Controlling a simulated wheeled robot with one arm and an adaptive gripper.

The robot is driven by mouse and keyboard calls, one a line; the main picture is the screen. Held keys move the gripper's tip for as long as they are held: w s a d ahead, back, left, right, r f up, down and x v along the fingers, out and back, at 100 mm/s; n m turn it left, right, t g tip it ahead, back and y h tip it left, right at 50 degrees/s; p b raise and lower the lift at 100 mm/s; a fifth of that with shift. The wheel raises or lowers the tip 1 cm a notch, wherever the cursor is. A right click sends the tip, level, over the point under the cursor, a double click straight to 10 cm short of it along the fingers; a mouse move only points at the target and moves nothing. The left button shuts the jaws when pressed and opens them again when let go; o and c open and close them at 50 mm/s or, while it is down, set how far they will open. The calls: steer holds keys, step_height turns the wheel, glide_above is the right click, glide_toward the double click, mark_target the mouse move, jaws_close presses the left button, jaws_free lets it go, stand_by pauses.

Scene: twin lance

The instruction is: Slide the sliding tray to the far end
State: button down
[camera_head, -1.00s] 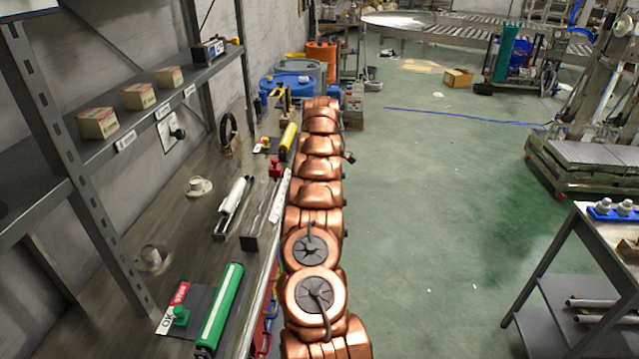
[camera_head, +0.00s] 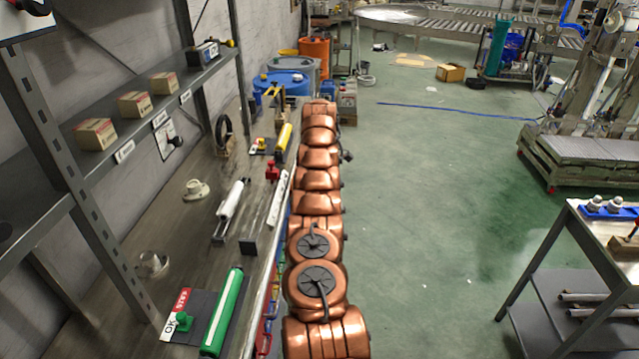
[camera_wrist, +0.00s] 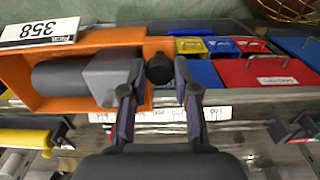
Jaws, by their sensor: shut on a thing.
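My gripper (camera_wrist: 158,70) shows only in the wrist view, with its fingers on either side of a black knob (camera_wrist: 160,68). It is shut on this knob. The knob sits at the right end wall of an orange tray-like frame (camera_wrist: 100,40). A dark cylinder (camera_wrist: 62,78) and a grey block (camera_wrist: 108,75) lie inside the frame. I cannot tell for sure whether this frame is the sliding tray. The head view does not show my gripper or the knob.
Yellow, blue and red bins (camera_wrist: 205,47) stand right of the frame, beside a red labelled panel (camera_wrist: 258,68). A yellow roller (camera_wrist: 25,138) lies at lower left.

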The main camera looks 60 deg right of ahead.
steer(key=shift+w+r, duration=0.1)
steer(key=c, duration=0.9)
jaws_free()
steer(key=shift+o, duration=0.2)
steer(key=shift+a, duration=0.15)
